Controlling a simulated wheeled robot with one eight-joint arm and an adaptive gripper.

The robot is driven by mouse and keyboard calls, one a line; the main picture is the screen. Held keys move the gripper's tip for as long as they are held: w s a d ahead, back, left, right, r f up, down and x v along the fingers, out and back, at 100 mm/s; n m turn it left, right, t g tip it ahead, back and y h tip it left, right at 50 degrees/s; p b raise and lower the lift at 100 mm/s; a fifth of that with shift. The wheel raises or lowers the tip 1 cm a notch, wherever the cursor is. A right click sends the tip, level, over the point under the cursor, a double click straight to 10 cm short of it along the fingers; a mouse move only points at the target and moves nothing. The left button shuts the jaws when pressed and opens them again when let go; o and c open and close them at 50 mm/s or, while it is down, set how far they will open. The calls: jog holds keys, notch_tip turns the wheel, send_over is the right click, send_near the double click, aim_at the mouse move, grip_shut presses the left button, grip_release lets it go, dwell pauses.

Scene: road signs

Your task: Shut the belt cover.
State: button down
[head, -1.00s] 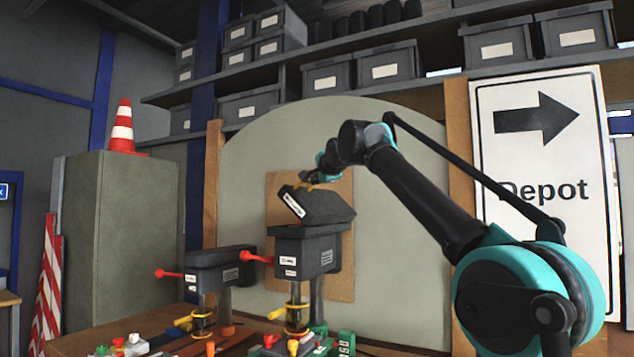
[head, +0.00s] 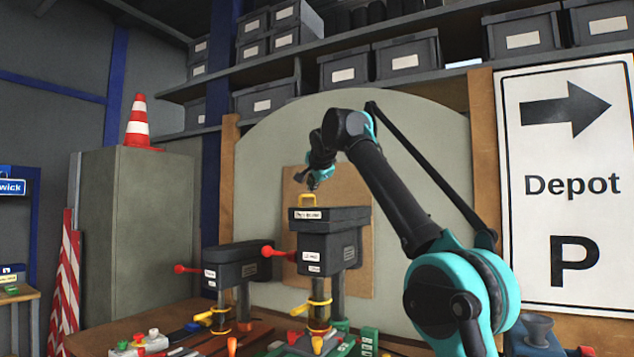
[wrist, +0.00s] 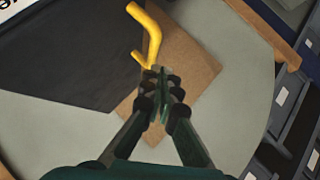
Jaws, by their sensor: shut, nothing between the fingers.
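The belt cover (head: 330,217) is the dark lid on top of the nearer drill press (head: 327,251). It lies flat and level on the head of the press, and I see no gap under it in the head view. A yellow handle (head: 307,199) stands up from the cover's left part. My gripper (head: 312,186) is just above the handle. In the wrist view my gripper (wrist: 161,75) is shut and empty, its fingertips close beside the lower end of the yellow handle (wrist: 150,35). Whether they touch is unclear. The dark cover (wrist: 75,50) fills the upper left there.
A second drill press (head: 237,267) with a red lever stands to the left. The workbench (head: 260,335) holds several tools and clamps. A brown board (head: 350,185) is behind the press. A Depot sign (head: 570,185) leans at the right. Shelves with grey bins are above.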

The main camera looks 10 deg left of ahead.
jog(key=shift+w+a+f, duration=0.15)
jog(key=shift+a+f, duration=0.3)
dwell(0.3)
jog(key=s+d+r, duration=0.3)
jog(key=s+r, duration=0.5)
jog(key=r, duration=0.1)
jog(key=shift+s+d, duration=0.3)
jog(key=shift+r, duration=0.1)
